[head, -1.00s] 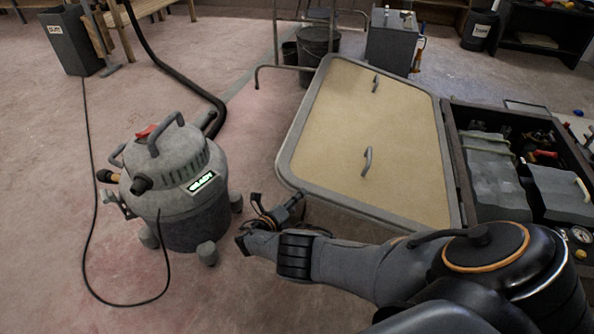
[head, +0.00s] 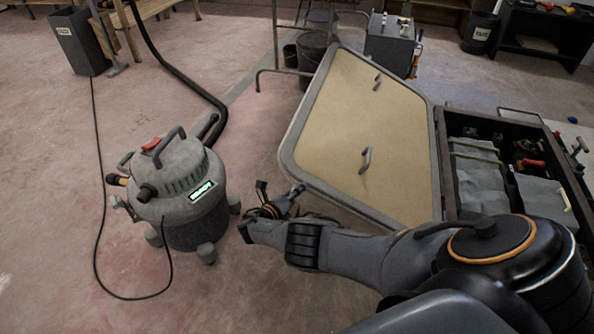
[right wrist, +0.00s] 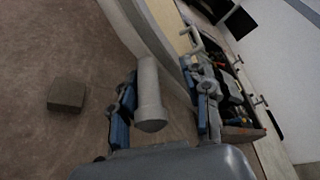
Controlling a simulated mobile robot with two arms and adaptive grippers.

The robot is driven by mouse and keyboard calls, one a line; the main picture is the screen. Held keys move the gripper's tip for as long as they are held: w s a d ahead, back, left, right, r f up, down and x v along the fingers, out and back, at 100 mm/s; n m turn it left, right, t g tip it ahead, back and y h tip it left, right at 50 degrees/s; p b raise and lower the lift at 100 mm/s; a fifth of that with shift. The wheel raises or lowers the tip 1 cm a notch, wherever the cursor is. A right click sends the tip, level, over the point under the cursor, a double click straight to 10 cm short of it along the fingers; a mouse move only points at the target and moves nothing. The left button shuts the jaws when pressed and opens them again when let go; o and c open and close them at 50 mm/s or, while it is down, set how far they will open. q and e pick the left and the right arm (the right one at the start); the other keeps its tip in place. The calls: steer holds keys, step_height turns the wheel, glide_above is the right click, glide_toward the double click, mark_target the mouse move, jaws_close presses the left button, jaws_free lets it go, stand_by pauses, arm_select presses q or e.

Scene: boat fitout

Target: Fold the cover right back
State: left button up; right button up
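The cover (head: 375,125) is a large tan panel with a grey rim and two small grey handles. In the head view it is swung open to the left of the open compartment (head: 445,185), its right edge along that compartment. My right gripper (head: 279,197) is by the cover's near left corner. In the right wrist view its two fingers (right wrist: 163,108) stand apart, with a grey cylindrical piece between them and a gap on the right side. I cannot tell whether that piece belongs to the cover. My left gripper is not in view.
A grey vacuum (head: 182,195) with a hose and cable stands on the floor left of my right gripper. A grey box (head: 390,45) and a bucket (head: 317,50) stand behind the cover. The floor at far left is mostly clear.

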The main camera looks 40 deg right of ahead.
steer(key=shift+r, duration=0.1)
steer(key=s+a, duration=0.2)
steer(key=a, duration=0.5)
steer(key=s+a+f, duration=0.1)
steer(key=a, duration=0.7)
steer(key=shift+s+a, duration=0.25)
steer(key=shift+s, duration=0.15)
stand_by(0.7)
